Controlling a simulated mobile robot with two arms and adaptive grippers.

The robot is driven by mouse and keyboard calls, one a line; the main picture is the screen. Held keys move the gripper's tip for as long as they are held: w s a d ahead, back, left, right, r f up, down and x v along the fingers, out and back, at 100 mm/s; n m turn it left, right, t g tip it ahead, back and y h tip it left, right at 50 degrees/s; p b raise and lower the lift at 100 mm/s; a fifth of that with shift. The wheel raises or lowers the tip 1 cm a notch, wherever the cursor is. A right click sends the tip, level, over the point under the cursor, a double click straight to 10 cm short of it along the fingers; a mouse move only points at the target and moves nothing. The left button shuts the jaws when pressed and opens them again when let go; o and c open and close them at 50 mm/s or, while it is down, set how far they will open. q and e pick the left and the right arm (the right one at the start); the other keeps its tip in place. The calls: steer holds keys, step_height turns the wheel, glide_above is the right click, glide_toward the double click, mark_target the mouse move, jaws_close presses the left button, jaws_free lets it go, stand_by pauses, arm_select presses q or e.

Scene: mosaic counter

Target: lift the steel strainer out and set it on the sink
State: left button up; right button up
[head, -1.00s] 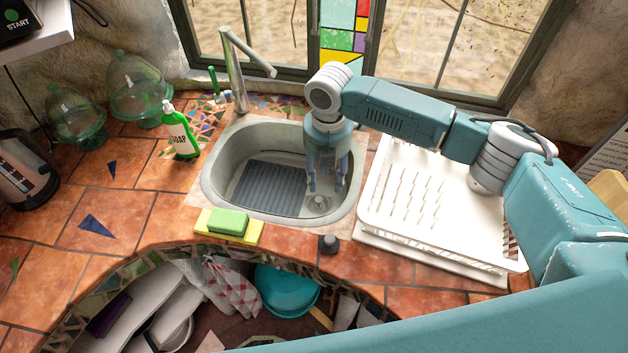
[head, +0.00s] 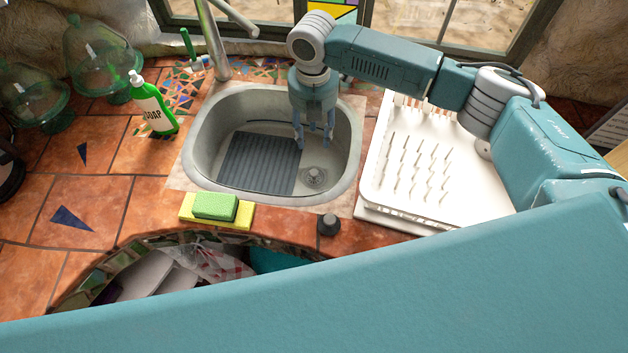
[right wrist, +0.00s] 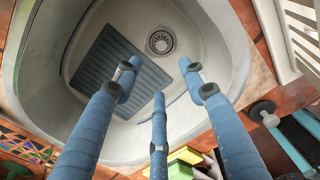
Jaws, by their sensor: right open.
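The steel strainer (head: 314,177) sits in the drain at the right end of the sink floor. It also shows in the right wrist view (right wrist: 160,42), near the top middle, with nothing on it. The pale sink (head: 208,130) is set into the tiled counter. My right gripper (head: 314,142) points down inside the sink, above and slightly behind the strainer. Its blue fingers are open and empty, and they look apart from the strainer in the right wrist view (right wrist: 158,75). My left gripper is not in view.
A dark ribbed mat (head: 260,163) lies on the sink floor left of the strainer. A green sponge on a yellow cloth (head: 215,207) and a dark knob (head: 328,224) are at the front edge. A white dish rack (head: 435,205) stands right, a soap bottle (head: 153,104) left. The faucet (head: 212,40) rises behind.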

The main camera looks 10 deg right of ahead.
step_height(320, 180, down, 5)
steer(key=b, duration=0.4)
glide_above(314, 171)
step_height(314, 171, down, 6)
steer(key=shift+w+r+p, duration=0.1)
steer(key=shift+w+p, duration=0.05)
steer(key=shift+p, duration=0.25)
steer(key=f+p, duration=0.1)
steer(key=f, duration=0.1)
steer(key=f+p, duration=0.1)
steer(key=f, duration=0.1)
steer(key=shift+s+f, duration=0.2)
steer(key=shift+f, duration=0.15)
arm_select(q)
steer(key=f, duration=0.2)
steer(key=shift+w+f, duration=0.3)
arm_select(e)
steer(key=shift+w+f, duration=0.1)
steer(key=shift+f, duration=0.4)
jaws_close()
